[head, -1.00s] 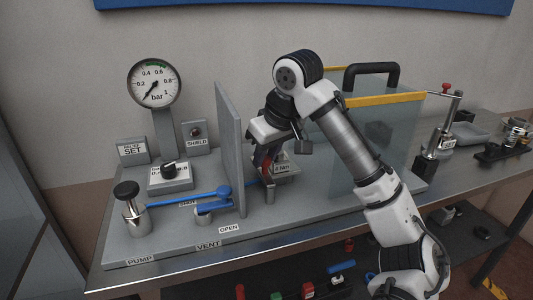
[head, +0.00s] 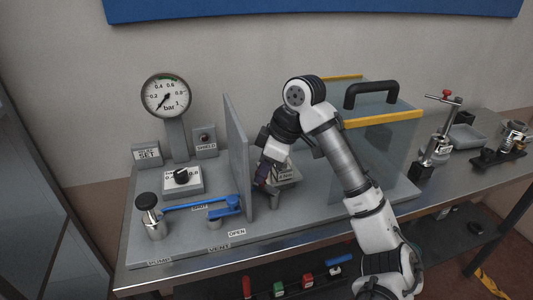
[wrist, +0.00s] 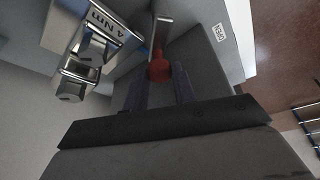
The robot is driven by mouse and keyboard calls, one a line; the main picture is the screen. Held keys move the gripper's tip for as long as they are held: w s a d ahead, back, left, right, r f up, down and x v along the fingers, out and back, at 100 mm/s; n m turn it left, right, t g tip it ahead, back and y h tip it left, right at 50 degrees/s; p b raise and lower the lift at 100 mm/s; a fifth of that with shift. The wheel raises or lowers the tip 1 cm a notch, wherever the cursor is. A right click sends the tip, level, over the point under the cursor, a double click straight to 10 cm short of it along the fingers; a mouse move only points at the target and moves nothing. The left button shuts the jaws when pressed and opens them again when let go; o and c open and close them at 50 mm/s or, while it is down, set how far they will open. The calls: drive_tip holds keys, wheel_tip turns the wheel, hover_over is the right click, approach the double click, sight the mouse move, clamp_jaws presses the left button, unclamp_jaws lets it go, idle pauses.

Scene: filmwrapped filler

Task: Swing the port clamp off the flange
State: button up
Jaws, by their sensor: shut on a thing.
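In the wrist view, a red ball knob (wrist: 160,69) sits between the two fingers of my gripper (wrist: 161,88), on the end of a flat metal bar (wrist: 161,30). My gripper is shut on this knob. I take the bar for the port clamp's handle; the flange itself I cannot make out. Beside it is a metal block (wrist: 79,27) marked "4 Nm", with large nuts below it. In the head view my gripper (head: 263,178) is low behind the upright grey shield plate (head: 239,157), which partly hides it. The knob cannot be made out there.
Left of the shield plate are a gauge (head: 166,97), a blue-handled vent valve (head: 224,210) and a black-topped pump (head: 150,214). A clear box (head: 376,158) with a yellow rim and black handle stands close right of my arm. The bench front has a small clear strip.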

drive_tip(key=n+p, duration=0.1)
drive_tip(key=n, duration=0.1)
drive_tip(key=s+n+g+p, duration=0.1)
drive_tip(key=p, duration=0.1)
drive_tip(key=n+g+p, duration=0.1)
drive_tip(key=n+p, duration=0.1)
drive_tip(key=shift+s+a+r+n, duration=0.2)
drive_tip(key=shift+a+r+n, duration=0.05)
drive_tip(key=shift+n, duration=0.05)
drive_tip(key=shift+s+f+n+g+h+p, duration=0.1)
drive_tip(key=shift+s+n+g+h+p, duration=0.15)
drive_tip(key=shift+n+p, duration=0.4)
drive_tip(key=shift+s+f+n+g+h+p, duration=0.15)
drive_tip(key=shift+n+g+p, duration=0.15)
drive_tip(key=shift+n+p, duration=0.35)
drive_tip(key=shift+s+r+n+g+h+p, duration=0.15)
drive_tip(key=shift+n+g+h+p, duration=0.1)
drive_tip(key=shift+n+p, duration=0.4)
drive_tip(key=shift+f+n, duration=0.15)
drive_tip(key=shift+n, duration=0.1)
drive_tip(key=o, duration=0.7)
drive_tip(key=b+v, duration=0.2)
drive_tip(key=v, duration=1.1)
drive_tip(key=shift+w+d+r, duration=0.15)
drive_tip(key=shift+r, duration=0.2)
